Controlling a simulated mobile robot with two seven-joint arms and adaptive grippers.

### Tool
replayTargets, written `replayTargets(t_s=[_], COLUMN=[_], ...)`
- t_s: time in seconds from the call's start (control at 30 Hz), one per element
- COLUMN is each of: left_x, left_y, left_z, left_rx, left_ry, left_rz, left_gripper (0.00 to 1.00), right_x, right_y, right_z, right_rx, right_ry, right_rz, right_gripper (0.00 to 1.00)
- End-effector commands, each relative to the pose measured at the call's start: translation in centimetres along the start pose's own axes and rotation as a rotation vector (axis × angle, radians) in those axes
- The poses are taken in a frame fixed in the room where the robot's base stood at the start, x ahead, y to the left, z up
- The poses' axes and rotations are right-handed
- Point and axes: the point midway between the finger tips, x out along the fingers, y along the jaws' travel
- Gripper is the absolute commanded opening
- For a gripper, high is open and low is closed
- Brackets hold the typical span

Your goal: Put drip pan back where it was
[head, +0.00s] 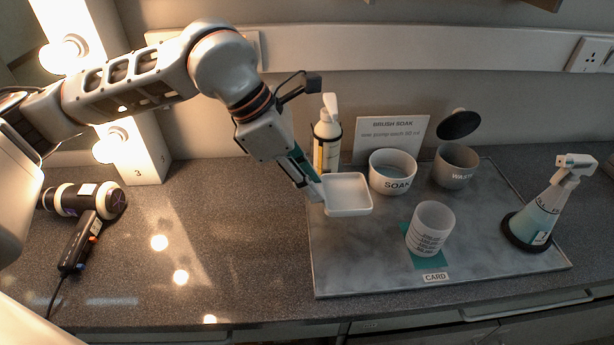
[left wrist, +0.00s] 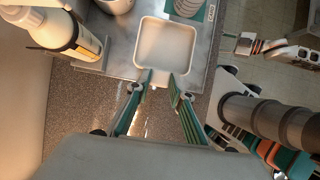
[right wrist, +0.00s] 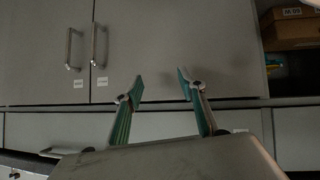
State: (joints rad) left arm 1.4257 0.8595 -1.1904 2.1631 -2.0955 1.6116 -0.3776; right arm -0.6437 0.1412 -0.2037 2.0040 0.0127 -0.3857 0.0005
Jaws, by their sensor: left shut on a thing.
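The drip pan (head: 348,211) is a shallow white square dish with rounded corners. My left gripper (head: 318,192) is shut on its near-left rim and holds it over the left part of the grey marbled board (head: 335,275). In the left wrist view the pan (left wrist: 165,48) sits beyond the fingertips (left wrist: 161,78), roughly level and empty. I cannot tell how far above the board it is. My right gripper (right wrist: 160,83) is open and empty, facing the cabinet doors below the counter.
On the board are a pump bottle (head: 327,135), a SOAK bowl (head: 393,165), a WASTE pot (head: 455,160) with raised lid, a white cup (head: 431,225) on a green card and a spray bottle (head: 540,215). A hair dryer (head: 85,210) lies left. The counter between is clear.

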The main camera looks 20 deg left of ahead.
Motion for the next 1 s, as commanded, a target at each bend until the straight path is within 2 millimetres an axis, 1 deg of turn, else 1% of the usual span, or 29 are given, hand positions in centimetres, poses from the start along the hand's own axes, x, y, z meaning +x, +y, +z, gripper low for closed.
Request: replayTargets(t_s=[0.03,0.1,0.3,0.37,0.4,0.5,0.77,0.9,1.0], left_x=[-0.1,-0.1,0.0,0.0,0.9,2.1,3.6,5.4,6.2], left_y=[1.4,3.0,7.3,8.4,8.1,8.0,8.1,8.0,8.4], left_z=[0.1,0.0,0.1,0.0,-0.5,-1.1,-1.9,-2.8,-3.2], left_rx=[-0.006,-0.005,-0.003,-0.002,-0.001,0.001,0.001,-0.001,-0.001], left_ry=[0.0,-0.001,0.0,0.0,0.003,0.002,0.001,0.002,0.001], left_rz=[0.001,0.002,0.0,0.0,-0.005,-0.005,-0.002,-0.005,-0.002], left_gripper=[0.03,0.03,0.03,0.03,0.03,0.03,0.03,0.03,0.03], right_x=[0.0,0.0,0.1,0.2,0.2,0.4,0.4,0.5,0.4], right_y=[0.0,0.1,0.1,0.2,0.1,0.2,0.2,0.2,0.2], right_z=[-0.1,-0.3,-0.6,-0.6,-0.5,-0.5,-0.5,-0.4,-0.5], right_rx=[0.001,0.001,0.001,0.001,0.002,0.001,-0.001,-0.002,-0.003], right_ry=[0.002,0.003,0.008,0.009,0.008,0.01,0.01,0.009,0.01], right_rz=[0.0,0.0,0.001,0.002,0.001,0.002,0.003,0.003,0.004], right_gripper=[0.4,0.4,0.4,0.4,0.4,0.4,0.4,0.4,0.4])
